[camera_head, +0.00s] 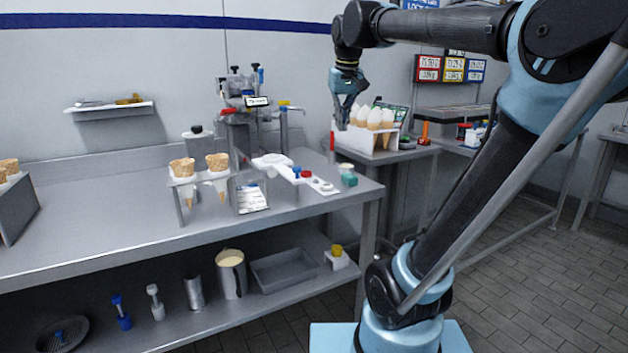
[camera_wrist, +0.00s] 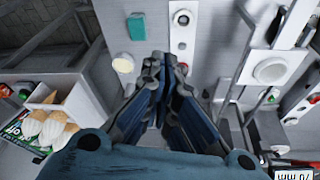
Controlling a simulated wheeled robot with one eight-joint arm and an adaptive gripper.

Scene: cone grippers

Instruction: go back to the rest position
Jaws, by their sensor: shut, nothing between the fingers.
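My gripper (camera_head: 345,115) hangs pointing down from my raised arm, above the right end of the steel table (camera_head: 110,238). Its fingers are closed together with nothing between them. In the wrist view, the blue fingers of my gripper (camera_wrist: 161,108) meet near the middle, over the table and the white panel with buttons. In the head view, the rack with white-topped cones (camera_head: 378,138) is just to the right of and behind my gripper. The gripper appears apart from everything around it, though the exact gap to the rack cannot be told.
A machine (camera_head: 243,125) with levers stands left of my gripper. A holder with two wafer cones (camera_head: 200,172) stands on the table. A teal block (camera_head: 349,180) and small cup (camera_head: 345,168) sit near the right edge. A lower shelf holds a container (camera_head: 231,275) and tray (camera_head: 288,272). Tiled floor is open at right.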

